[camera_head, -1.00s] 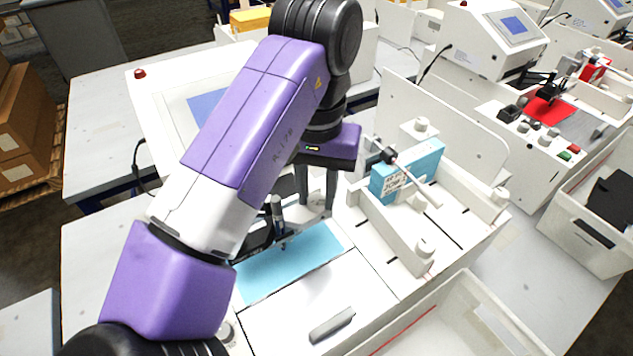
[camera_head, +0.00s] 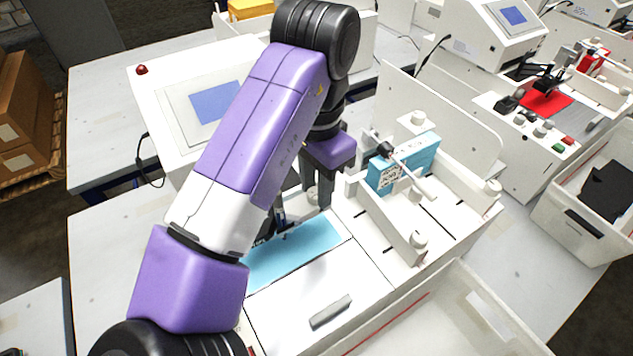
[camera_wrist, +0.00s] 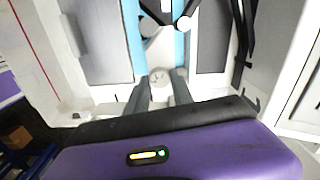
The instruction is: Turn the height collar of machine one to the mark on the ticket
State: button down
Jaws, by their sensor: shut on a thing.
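The near machine (camera_head: 290,312) has a light-blue sheet (camera_head: 300,250) on its white bed. My gripper (camera_head: 320,203) points down at the sheet's far edge, behind the pen carriage. In the wrist view my gripper (camera_wrist: 159,82) has its two dark fingers shut on a small white round collar (camera_wrist: 158,73) with faint dark marks. I cannot read the marks. In the head view the collar is hidden behind my gripper and arm. I cannot make out a ticket for certain; a blue box (camera_head: 424,160) with a printed white label stands on the machine's right part, its print too small to read.
A white console with a blue screen (camera_head: 214,102) stands behind my arm. White rails and a rod (camera_head: 412,176) rise right of my gripper. A second machine with a red sheet (camera_head: 545,101) is at the far right.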

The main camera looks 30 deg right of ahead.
aim_at(316, 192)
dwell(0.4)
jog(key=c, duration=1.1)
grip_release()
jog(key=shift+r, duration=0.1)
notch_tip(316, 192, up, 8)
jog(key=shift+f, duration=0.15)
